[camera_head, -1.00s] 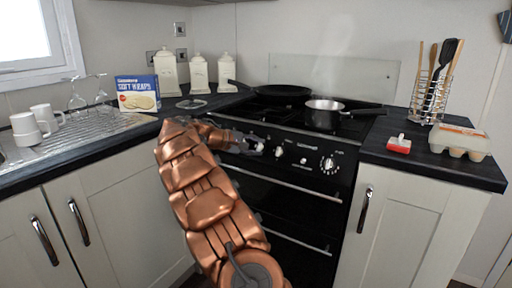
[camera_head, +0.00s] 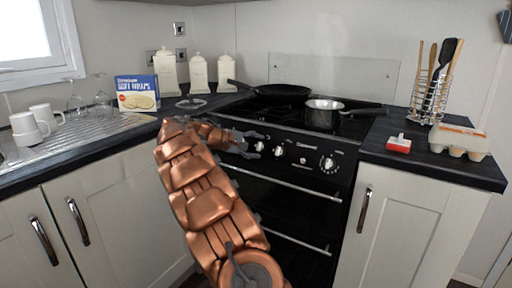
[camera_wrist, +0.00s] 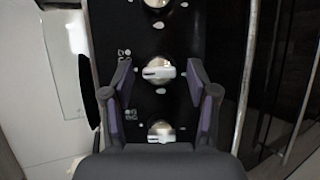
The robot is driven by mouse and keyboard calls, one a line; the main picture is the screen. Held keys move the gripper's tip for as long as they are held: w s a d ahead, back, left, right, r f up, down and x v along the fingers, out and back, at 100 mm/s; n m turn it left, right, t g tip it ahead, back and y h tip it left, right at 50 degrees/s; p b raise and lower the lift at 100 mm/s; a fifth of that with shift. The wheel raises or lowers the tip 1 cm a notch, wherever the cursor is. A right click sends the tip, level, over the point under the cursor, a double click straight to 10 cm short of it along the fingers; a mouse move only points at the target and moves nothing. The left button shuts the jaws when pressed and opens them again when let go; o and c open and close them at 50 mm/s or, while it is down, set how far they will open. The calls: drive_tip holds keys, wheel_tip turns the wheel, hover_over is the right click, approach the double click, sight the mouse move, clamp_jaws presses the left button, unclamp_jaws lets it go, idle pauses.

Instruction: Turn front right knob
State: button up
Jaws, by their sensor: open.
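A row of silver knobs runs along the black cooker's front panel. In the head view I see a knob (camera_head: 260,146) by my fingertips, a second knob (camera_head: 279,151) to its right, and a large dial (camera_head: 328,165) further right. My gripper (camera_head: 255,145) is open and empty at the left part of the panel. In the wrist view the open fingers (camera_wrist: 160,72) stand on both sides of a middle knob (camera_wrist: 159,70), apart from it. Another knob (camera_wrist: 161,131) lies nearer the palm, and one (camera_wrist: 158,3) is cut off at the top. I cannot tell which is the front right knob.
A steel saucepan (camera_head: 324,112) and a black frying pan (camera_head: 282,91) stand on the hob. The oven door handle (camera_head: 290,184) runs below the panel. Worktops flank the cooker, with an egg carton (camera_head: 459,142) and utensil rack (camera_head: 430,100) on the right.

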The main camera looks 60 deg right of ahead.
drive_tip(key=v, duration=1.1)
drive_tip(key=shift+w+a, duration=0.2)
drive_tip(key=shift+a, duration=0.15)
drive_tip(key=shift+r, duration=0.15)
drive_tip(key=s+a+r+t+y+p, duration=0.1)
drive_tip(key=s+a+r+y+p, duration=0.1)
drive_tip(key=s+a+r+p, duration=0.45)
drive_tip(key=s+a+r+t+y+p, duration=0.15)
drive_tip(key=s+a+p, duration=0.35)
drive_tip(key=a, duration=0.5)
drive_tip(key=s+a+n+y+p, duration=0.1)
drive_tip(key=s+a+y+p, duration=0.2)
drive_tip(key=a, duration=0.6)
drive_tip(key=s+a+r+n+t+y+p, duration=0.1)
drive_tip(key=s+a+y+p, duration=0.1)
drive_tip(key=s+a+p, duration=0.6)
drive_tip(key=s+a+r+y+p, duration=0.1)
drive_tip(key=s+a+y+p, duration=0.2)
drive_tip(key=s+a, duration=0.6)
drive_tip(key=a+p, duration=0.2)
drive_tip(key=a, duration=0.1)
drive_tip(key=shift+a+n+y+p, duration=0.25)
drive_tip(key=shift+n+y+p, duration=0.05)
drive_tip(key=shift+n+y, duration=0.1)
